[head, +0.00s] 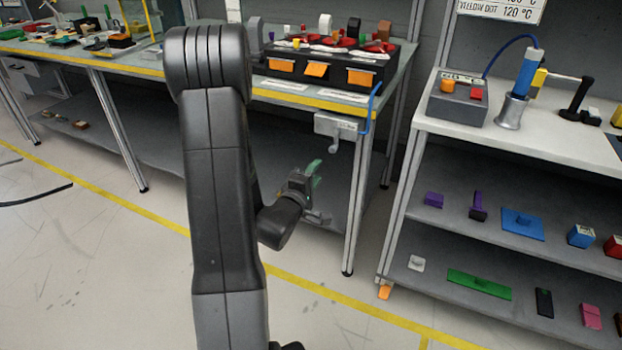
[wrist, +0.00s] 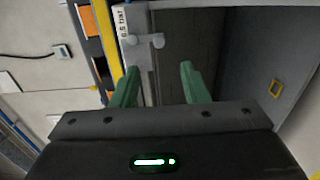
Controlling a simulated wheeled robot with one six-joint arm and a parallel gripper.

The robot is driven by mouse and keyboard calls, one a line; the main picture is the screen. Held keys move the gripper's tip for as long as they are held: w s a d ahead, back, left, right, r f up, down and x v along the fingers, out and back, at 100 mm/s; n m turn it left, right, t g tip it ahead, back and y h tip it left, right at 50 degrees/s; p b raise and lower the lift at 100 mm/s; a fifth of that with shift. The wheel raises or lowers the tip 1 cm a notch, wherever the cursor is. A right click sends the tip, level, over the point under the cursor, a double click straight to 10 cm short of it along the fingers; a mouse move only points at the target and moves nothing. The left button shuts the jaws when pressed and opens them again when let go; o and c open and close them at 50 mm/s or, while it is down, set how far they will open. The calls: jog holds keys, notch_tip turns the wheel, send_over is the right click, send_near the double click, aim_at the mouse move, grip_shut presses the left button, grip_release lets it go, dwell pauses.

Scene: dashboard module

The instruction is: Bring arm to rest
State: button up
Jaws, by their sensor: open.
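My gripper (wrist: 157,85) is open in the wrist view, with two green fingers apart and nothing between them. In the head view my gripper (head: 314,182) is held out in front of the middle bench, beyond my dark upright arm. It is below the bench top and left of the bench's right front leg. My arm hides part of the bench and of the space under it. A grey bracket with a knob (wrist: 143,45) shows beyond the fingers in the wrist view, and I cannot tell the exact gap.
The bench (head: 318,101) carries a black organiser with orange bins (head: 315,70). A grey box with a blue hose (head: 336,126) hangs at its front right edge. A shelf unit (head: 445,180) with several small parts stands at right. The floor in front is clear, crossed by yellow tape.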

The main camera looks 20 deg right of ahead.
aim_at(332, 151)
jog(key=shift+v, duration=1.05)
jog(key=x, duration=1.4)
jog(key=shift+a, duration=0.1)
